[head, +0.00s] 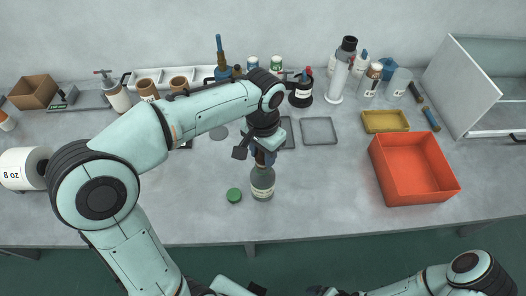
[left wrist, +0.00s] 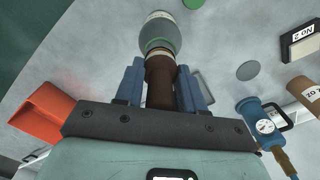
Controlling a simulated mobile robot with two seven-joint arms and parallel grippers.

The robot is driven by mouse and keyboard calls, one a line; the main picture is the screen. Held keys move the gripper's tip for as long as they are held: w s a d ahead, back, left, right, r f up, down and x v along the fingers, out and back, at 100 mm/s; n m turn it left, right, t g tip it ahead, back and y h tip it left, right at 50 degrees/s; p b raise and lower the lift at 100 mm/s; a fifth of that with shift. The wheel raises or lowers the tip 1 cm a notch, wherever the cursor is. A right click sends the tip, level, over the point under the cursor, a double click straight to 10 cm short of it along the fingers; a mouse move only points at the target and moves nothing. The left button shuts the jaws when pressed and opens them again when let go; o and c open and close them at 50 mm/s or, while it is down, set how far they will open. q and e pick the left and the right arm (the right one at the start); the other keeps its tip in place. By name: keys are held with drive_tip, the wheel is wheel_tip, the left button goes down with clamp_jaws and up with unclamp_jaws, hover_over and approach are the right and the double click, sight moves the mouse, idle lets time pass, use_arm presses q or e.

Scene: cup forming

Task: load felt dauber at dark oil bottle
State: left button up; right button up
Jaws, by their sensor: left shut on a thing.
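My left gripper (head: 263,158) points down over a dark grey-green bottle (head: 262,184) with a pale label near the table's front. It is shut on the brown handle of the felt dauber (left wrist: 159,80), held between two blue fingers in the left wrist view. The dauber is in line with the bottle (left wrist: 160,33), whose green ring shows beyond the handle. The felt end is hidden, so I cannot tell how deep it sits in the mouth. A green cap (head: 234,195) lies left of the bottle. My right arm shows at the lower right; its gripper is not clear.
A red-orange bin (head: 412,170) stands at the right, with a yellow tray (head: 385,121) behind it. Bottles and jars line the back. A grey square tray (head: 319,131) lies behind the bottle. The table front is mostly clear.

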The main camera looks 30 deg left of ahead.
use_arm(q)
drive_tip(key=shift+s+f, duration=0.1)
drive_tip(key=shift+f, duration=0.5)
use_arm(e)
drive_tip(key=shift+s+f, duration=0.3)
drive_tip(key=shift+f, duration=0.05)
idle(1.1)
use_arm(q)
drive_tip(key=shift+r+p, duration=0.7)
drive_tip(key=shift+r, duration=0.9)
drive_tip(key=shift+r+p, duration=1.05)
drive_tip(key=shift+r, duration=0.95)
use_arm(e)
drive_tip(key=w+r, duration=0.5)
drive_tip(key=shift+w+t, duration=0.25)
drive_tip(key=shift+t, duration=0.05)
drive_tip(key=shift+s+r, duration=0.1)
